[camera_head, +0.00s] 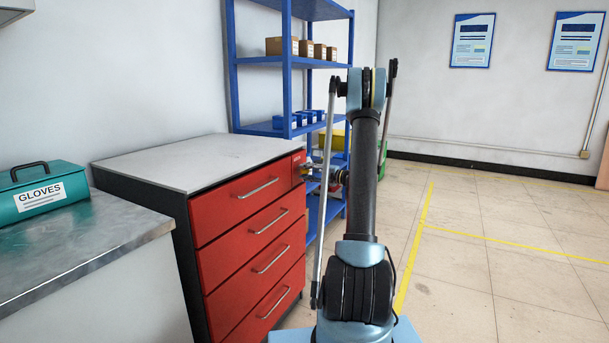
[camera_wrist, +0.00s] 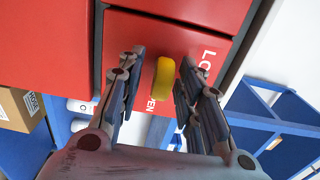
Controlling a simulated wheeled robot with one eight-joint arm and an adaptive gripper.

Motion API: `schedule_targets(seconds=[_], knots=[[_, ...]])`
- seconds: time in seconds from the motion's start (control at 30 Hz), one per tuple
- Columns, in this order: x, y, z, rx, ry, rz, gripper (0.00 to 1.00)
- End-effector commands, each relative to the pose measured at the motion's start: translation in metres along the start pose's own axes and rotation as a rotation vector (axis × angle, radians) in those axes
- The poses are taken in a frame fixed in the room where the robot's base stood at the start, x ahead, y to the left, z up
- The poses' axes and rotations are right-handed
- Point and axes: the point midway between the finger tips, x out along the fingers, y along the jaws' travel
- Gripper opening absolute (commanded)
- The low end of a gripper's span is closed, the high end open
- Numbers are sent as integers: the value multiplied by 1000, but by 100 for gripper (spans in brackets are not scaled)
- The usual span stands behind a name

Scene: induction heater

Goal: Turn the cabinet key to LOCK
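The yellow cabinet key (camera_wrist: 162,80) is on a small red panel (camera_wrist: 125,38) in the wrist view. It stands nearly upright in the picture, its lower end beside the partly hidden white letters of OPEN (camera_wrist: 152,104). The start of LOCK (camera_wrist: 207,58) shows to the upper right, behind my right finger. My gripper (camera_wrist: 162,72) is open, one finger on each side of the key; I cannot tell whether either finger touches it. In the head view my gripper (camera_head: 326,174) is at the upper right front of the red-drawer cabinet (camera_head: 200,158), where the key is hidden.
Blue shelving (camera_head: 287,90) with boxes stands behind the cabinet. A metal counter (camera_head: 85,245) with a teal GLOVES box (camera_head: 42,195) is at the left. Open floor (camera_head: 480,270) with yellow lines lies to the right. A cardboard box (camera_wrist: 18,108) shows in the wrist view.

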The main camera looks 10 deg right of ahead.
Motion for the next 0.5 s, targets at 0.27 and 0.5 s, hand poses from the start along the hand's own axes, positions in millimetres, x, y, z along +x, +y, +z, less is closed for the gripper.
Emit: schedule_targets(seconds=[0.27,0.5], knots=[[12,0,1,0,-1,0,33],[12,0,1,0,-1,0,22]])
